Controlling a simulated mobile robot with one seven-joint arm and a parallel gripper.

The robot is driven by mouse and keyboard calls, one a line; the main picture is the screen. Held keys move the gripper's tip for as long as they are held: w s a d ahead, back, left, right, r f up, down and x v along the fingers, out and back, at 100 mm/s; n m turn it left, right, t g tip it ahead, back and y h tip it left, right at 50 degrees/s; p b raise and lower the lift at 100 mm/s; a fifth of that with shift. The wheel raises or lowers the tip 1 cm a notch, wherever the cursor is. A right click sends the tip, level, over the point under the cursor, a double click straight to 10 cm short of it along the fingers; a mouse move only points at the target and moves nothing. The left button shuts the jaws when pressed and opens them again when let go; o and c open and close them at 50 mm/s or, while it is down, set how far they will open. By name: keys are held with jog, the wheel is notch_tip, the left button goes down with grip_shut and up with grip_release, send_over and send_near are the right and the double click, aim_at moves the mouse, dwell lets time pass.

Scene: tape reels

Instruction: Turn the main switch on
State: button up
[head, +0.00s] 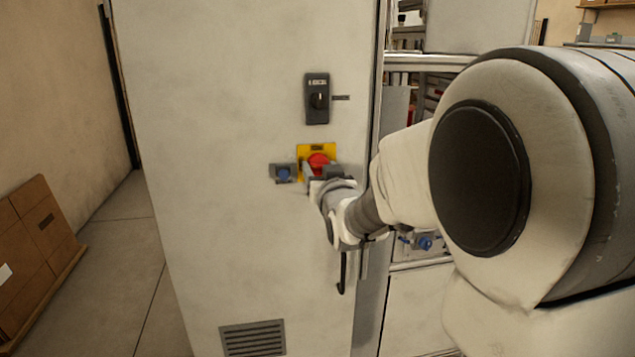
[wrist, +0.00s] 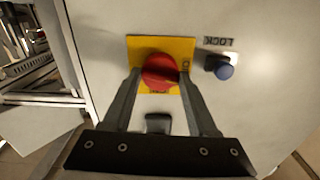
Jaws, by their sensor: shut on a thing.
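The main switch is a red rotary knob (head: 318,162) on a yellow plate (head: 303,150), on the front of a pale cabinet. In the wrist view the red knob (wrist: 158,73) sits between my two fingers, and the yellow plate (wrist: 135,47) shows around it. My gripper (head: 322,172) is at the switch, and the wrist view shows my gripper (wrist: 160,78) shut on the knob, one finger on each side. The knob's grip bar lies roughly across the picture there. My gripper hides part of the knob and plate in the head view.
A blue knob (head: 284,174) beside the switch has a label reading LOCK in the wrist view (wrist: 218,42). A cabinet handle (head: 342,275) hangs below my wrist. Cardboard boxes (head: 35,250) stand at left; the floor between is clear.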

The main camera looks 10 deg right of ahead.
jog(key=m+b, duration=0.3)
jog(key=b, duration=0.1)
jog(key=shift+f+m+b, duration=0.3)
jog(key=shift+m+b, duration=0.1)
jog(key=m+b, duration=0.3)
jog(key=b, duration=0.1)
jog(key=shift+m, duration=0.3)
jog(key=m+b, duration=0.4)
jog(key=shift+r+m+b, duration=0.15)
jog(key=shift+m+b, duration=1)
jog(key=shift+m, duration=0.75)
jog(key=o, duration=1.4)
